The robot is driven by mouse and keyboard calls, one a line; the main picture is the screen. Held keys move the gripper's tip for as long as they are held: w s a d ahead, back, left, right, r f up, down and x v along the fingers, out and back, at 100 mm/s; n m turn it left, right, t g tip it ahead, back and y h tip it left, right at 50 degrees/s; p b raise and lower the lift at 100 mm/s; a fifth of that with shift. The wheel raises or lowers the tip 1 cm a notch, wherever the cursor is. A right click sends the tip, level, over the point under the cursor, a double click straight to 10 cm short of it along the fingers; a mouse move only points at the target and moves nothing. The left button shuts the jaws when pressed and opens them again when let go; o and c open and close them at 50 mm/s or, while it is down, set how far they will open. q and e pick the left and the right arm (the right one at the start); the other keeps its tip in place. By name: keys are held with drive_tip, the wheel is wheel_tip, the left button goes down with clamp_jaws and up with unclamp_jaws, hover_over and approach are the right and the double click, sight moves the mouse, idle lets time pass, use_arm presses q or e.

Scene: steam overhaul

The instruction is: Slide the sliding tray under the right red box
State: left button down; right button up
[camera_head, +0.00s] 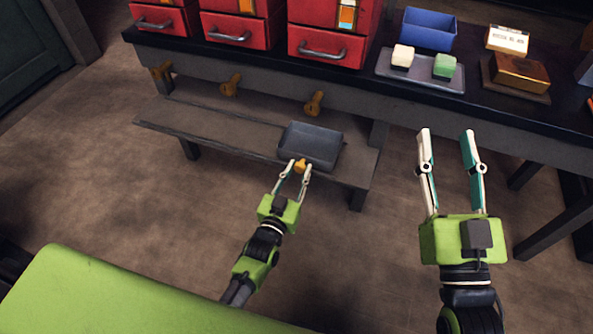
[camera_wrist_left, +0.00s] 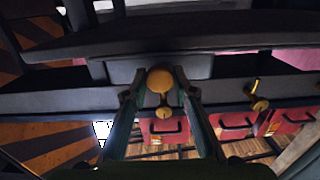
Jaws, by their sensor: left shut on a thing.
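The sliding tray (camera_head: 325,133) is a shallow grey open tray on the low plank shelf (camera_head: 220,130), toward its right end. It looks empty. My left gripper (camera_head: 300,168) is shut on the tray's round brass knob, which shows between the fingers in the left wrist view (camera_wrist_left: 160,78). The right red box (camera_head: 333,15) stands on the dark tabletop, above and behind the tray, with a handled drawer in its front. My right gripper (camera_head: 447,135) is open and empty, in front of the table to the right.
Two more red boxes (camera_head: 240,28) stand to the left on the tabletop. Brass knobs (camera_head: 314,102) stick out along the table's front edge. A grey tray (camera_head: 420,82) with a white and a green block, a blue bin (camera_head: 428,28) and a brown box (camera_head: 518,72) sit at right.

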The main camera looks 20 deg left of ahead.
use_arm(q)
drive_tip(key=c, duration=2.1)
unclamp_jaws()
drive_tip(key=shift+s+d, duration=0.1)
drive_tip(key=shift+d, duration=0.2)
drive_tip(key=o, duration=0.4)
drive_tip(key=shift+s+a, duration=0.1)
drive_tip(key=shift+s, duration=0.2)
drive_tip(key=s, duration=1.1)
drive_tip(key=shift+s+a, duration=0.15)
drive_tip(key=shift+a, duration=0.2)
